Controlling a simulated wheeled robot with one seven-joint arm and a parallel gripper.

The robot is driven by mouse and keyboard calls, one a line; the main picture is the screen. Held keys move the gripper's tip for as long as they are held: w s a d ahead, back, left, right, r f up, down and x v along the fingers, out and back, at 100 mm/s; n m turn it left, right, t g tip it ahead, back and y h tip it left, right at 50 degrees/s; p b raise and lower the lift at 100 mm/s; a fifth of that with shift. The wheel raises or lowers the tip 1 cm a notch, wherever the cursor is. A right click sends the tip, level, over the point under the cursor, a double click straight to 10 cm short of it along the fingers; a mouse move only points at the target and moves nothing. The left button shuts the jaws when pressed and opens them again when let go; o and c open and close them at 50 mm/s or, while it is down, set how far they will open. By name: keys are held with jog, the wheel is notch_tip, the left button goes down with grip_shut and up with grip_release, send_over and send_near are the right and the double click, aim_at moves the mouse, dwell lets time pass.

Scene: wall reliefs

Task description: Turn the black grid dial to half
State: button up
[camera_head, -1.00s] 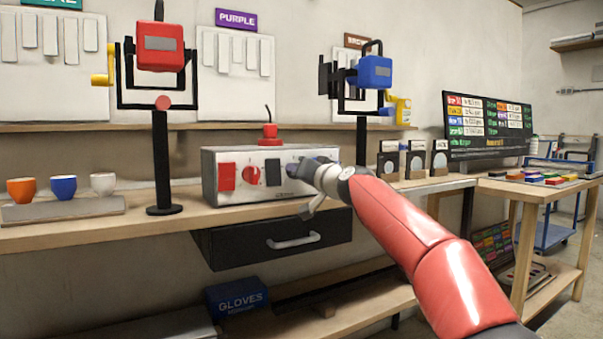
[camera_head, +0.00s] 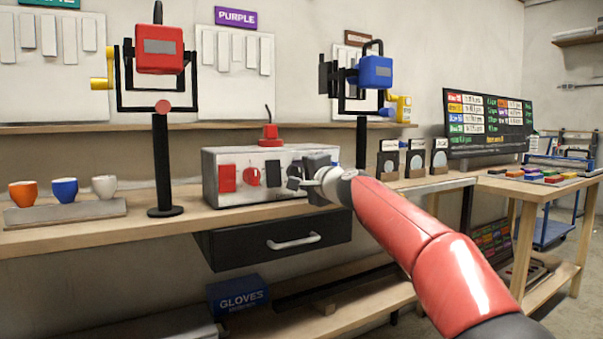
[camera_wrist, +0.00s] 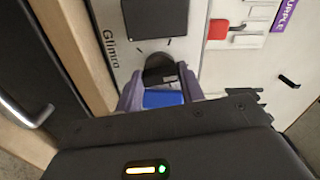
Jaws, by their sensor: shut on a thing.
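The grey control box (camera_head: 237,197) stands on the wooden bench. Its black dial (camera_head: 293,172) is at the right part of the front face, beside a black rocker (camera_head: 273,173), and partly hidden by my gripper (camera_head: 303,182). In the wrist view the black dial (camera_wrist: 159,68) sits between the two purple-grey fingers of my gripper (camera_wrist: 160,82), which are shut on it. Short tick marks show on the panel around the dial. The exact angle of the dial is hard to tell.
A red rocker (camera_head: 227,178) and a red dial (camera_head: 250,177) are further left on the box. A red button (camera_head: 269,135) sits on top. A drawer with a pale handle (camera_head: 293,241) hangs below. Mounted red (camera_head: 160,48) and blue (camera_head: 375,72) units stand either side.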

jog(key=shift+f+m, duration=0.1)
jog(key=shift+m, duration=0.7)
jog(key=o, duration=0.7)
jog(key=b+v, duration=0.4)
jog(key=v, duration=0.3)
jog(key=shift+s+d, duration=0.25)
jog(key=shift+s, duration=0.1)
